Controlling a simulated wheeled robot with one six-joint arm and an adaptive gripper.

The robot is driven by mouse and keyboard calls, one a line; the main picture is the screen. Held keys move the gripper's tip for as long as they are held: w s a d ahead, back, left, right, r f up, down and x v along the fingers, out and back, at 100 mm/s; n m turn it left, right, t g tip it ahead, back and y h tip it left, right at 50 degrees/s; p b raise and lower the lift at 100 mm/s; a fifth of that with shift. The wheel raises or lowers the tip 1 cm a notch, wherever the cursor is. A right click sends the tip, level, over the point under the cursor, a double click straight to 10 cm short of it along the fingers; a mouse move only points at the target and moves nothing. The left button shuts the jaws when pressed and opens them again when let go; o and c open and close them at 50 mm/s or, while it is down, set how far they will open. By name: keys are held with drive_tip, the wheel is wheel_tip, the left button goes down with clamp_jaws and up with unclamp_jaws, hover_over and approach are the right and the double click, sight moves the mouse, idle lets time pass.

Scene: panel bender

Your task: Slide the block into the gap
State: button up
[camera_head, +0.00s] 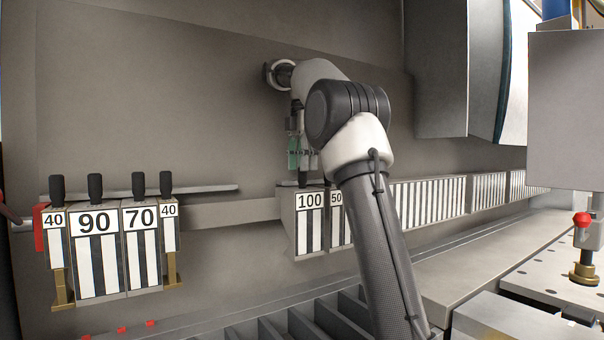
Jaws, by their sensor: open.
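A striped block labelled 100 (310,222) hangs at the left end of the long row on the back wall. A block labelled 50 (338,225) is beside it, partly hidden by my arm. My gripper (303,160) points down just above the 100 block, with its jaws open. Its fingers are small and partly hidden, so I cannot tell whether they are around a handle on the block. To the left hang blocks labelled 40 (56,235), 90 (95,250), 70 (140,245) and another 40 (170,225), with black handles on top. A wide gap (232,216) lies between the right-hand 40 and the 100.
A thin rail (205,189) runs behind the left blocks' handles. More striped blocks (430,202) continue right behind my arm. A slotted grey bed (270,325) lies below. A grey machine housing (565,110) and a red-knobbed post (584,240) stand at right.

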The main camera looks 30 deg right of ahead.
sight(302, 188)
drive_tip(key=shift+f, duration=2.3)
drive_tip(key=shift+c, duration=0.5)
clamp_jaws()
